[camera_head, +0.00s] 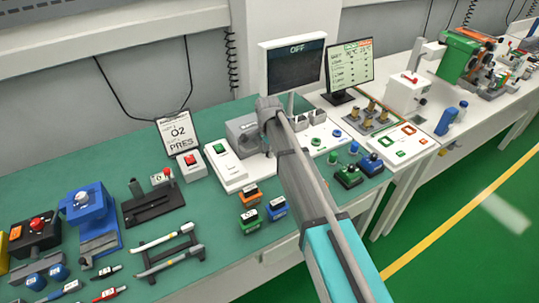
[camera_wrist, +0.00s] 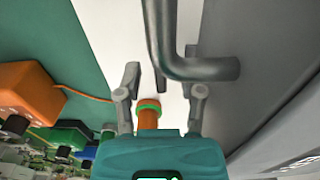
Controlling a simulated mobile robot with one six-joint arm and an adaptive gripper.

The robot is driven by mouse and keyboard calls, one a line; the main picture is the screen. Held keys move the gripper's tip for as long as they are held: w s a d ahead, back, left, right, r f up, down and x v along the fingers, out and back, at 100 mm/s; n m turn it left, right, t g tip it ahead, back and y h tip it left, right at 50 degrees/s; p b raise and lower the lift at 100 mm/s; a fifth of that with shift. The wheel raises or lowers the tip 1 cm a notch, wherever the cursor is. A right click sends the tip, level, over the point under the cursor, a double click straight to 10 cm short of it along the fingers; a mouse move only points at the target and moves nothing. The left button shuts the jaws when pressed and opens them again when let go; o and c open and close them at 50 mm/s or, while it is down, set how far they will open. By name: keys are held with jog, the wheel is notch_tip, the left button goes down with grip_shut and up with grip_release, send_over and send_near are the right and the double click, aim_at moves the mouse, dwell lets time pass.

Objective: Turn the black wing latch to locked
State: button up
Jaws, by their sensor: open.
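I cannot pick out the black wing latch with certainty in either view. In the wrist view, my gripper (camera_wrist: 160,95) is open, its two grey fingers apart. An orange cylinder with a green band (camera_wrist: 149,112) shows between the fingers, close to the teal gripper body; whether it touches anything is unclear. A dark bent bar (camera_wrist: 205,68) crosses above the right finger. A short thin dark piece (camera_wrist: 160,80) shows beyond the space between the fingers. In the head view my arm crosses the middle, and the fingers cannot be made out.
A green bench (camera_head: 215,225) carries a white switch box (camera_head: 225,165), a blue device (camera_head: 88,210) and a grey rack (camera_head: 168,258). A screen reading OFF (camera_head: 296,65) stands behind my arm. An orange block (camera_wrist: 30,88) lies left in the wrist view. The floor at right is clear.

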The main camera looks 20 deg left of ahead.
jog(key=shift+f, duration=0.25)
grip_shut()
jog(key=shift+d, duration=0.2)
jog(key=shift+a, duration=0.1)
